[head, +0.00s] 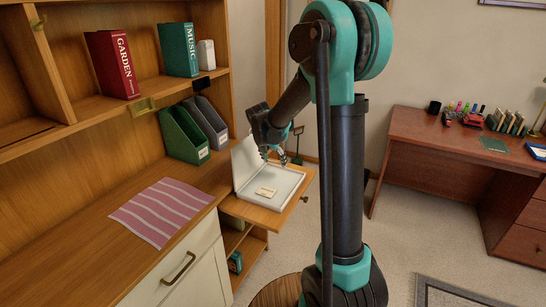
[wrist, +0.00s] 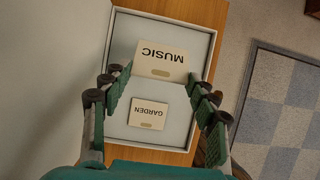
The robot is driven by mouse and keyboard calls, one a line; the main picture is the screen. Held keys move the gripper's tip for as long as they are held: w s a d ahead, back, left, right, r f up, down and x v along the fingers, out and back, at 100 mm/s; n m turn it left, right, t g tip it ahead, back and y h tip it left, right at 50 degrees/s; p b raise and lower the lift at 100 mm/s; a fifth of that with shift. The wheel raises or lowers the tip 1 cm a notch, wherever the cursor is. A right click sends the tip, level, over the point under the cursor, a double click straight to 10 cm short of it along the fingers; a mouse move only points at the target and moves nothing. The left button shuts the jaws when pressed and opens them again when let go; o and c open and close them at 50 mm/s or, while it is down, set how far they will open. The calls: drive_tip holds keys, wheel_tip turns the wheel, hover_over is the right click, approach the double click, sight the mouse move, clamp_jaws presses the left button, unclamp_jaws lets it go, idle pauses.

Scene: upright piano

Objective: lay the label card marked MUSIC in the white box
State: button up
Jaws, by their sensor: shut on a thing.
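The white box (head: 285,200) stands open on a wooden pull-out board, its lid raised at the left. My gripper (head: 274,158) is above the box. In the wrist view my gripper (wrist: 158,74) has its green fingers on either side of the cream card marked MUSIC (wrist: 161,60) and is shut on it. The card appears larger than the other one and seems to be above the box floor. A smaller card marked GARDEN (wrist: 149,113) lies in the white box (wrist: 202,50). In the head view the MUSIC card cannot be made out.
A red GARDEN book (head: 112,65) and a teal MUSIC book (head: 179,50) stand on the shelf. A striped pink cloth (head: 162,210) lies on the desk. A brown desk (head: 430,150) is at right.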

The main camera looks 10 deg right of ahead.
drive_tip(key=x, duration=0.2)
drive_tip(key=shift+f, duration=0.25)
drive_tip(key=shift+s+x, duration=0.15)
drive_tip(key=shift+x, duration=0.8)
drive_tip(key=shift+s+x, duration=0.1)
drive_tip(key=shift+x, duration=0.8)
drive_tip(key=shift+a+f, duration=0.15)
drive_tip(key=shift+f, duration=0.05)
drive_tip(key=o, duration=1.5)
drive_tip(key=shift+c, duration=0.2)
drive_tip(key=v, duration=1.2)
